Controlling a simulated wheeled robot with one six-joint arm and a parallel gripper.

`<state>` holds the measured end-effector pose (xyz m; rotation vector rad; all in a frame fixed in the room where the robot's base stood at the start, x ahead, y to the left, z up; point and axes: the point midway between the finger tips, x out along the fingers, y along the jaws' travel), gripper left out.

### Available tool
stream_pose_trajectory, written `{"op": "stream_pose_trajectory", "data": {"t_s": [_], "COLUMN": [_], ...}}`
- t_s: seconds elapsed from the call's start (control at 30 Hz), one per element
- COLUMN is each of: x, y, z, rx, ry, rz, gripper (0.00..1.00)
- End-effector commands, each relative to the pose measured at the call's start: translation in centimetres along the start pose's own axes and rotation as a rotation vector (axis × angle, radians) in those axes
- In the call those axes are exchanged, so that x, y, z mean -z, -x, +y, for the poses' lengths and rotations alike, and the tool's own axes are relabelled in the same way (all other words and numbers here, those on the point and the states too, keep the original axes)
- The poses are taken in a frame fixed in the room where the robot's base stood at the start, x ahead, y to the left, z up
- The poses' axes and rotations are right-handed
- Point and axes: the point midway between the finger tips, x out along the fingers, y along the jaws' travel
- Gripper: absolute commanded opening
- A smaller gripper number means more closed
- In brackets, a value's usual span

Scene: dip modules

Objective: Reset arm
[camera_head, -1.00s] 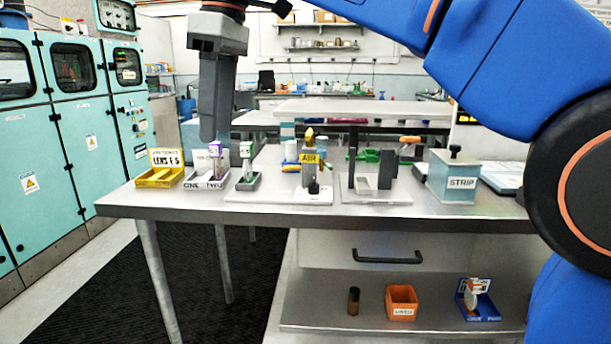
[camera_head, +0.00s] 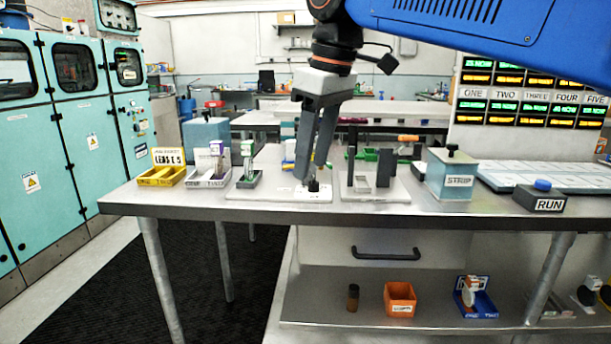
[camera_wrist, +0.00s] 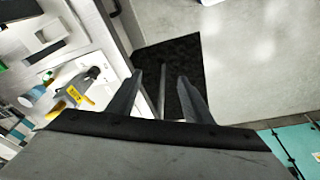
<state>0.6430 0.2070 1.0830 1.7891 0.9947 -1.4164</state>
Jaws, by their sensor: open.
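My gripper (camera_head: 311,180) is open and empty. In the head view it points down over the bench, in front of the white plate (camera_head: 262,192) with a small black knob (camera_head: 313,186). In the wrist view its two fingers (camera_wrist: 158,92) are spread, with only the dark mat (camera_wrist: 175,62) and floor between them. In the head view the gripper hides most of that fixture.
On the bench (camera_head: 405,212) stand a yellow tray (camera_head: 165,182), a grey tray (camera_head: 207,184), a dark tray (camera_head: 248,183), a STRIP box (camera_head: 450,178) and a RUN button (camera_head: 541,197). An orange bin (camera_head: 400,301) and blue holder (camera_head: 477,303) sit on the lower shelf.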

Motion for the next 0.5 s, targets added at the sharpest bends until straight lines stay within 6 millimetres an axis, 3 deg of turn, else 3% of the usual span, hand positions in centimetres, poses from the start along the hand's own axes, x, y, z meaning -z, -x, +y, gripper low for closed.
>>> {"op": "stream_pose_trajectory", "data": {"t_s": [0.03, 0.23, 0.5], "x": [-2.3, -10.2, -21.1], "y": [-0.7, -4.5, -10.8], "z": [0.9, 3.1, 3.9], "rx": [-0.014, -0.072, -0.155], "ry": [-0.055, -0.269, -0.548], "rz": [0.006, 0.037, 0.081], "gripper": [0.46, 0.46, 0.46]}}
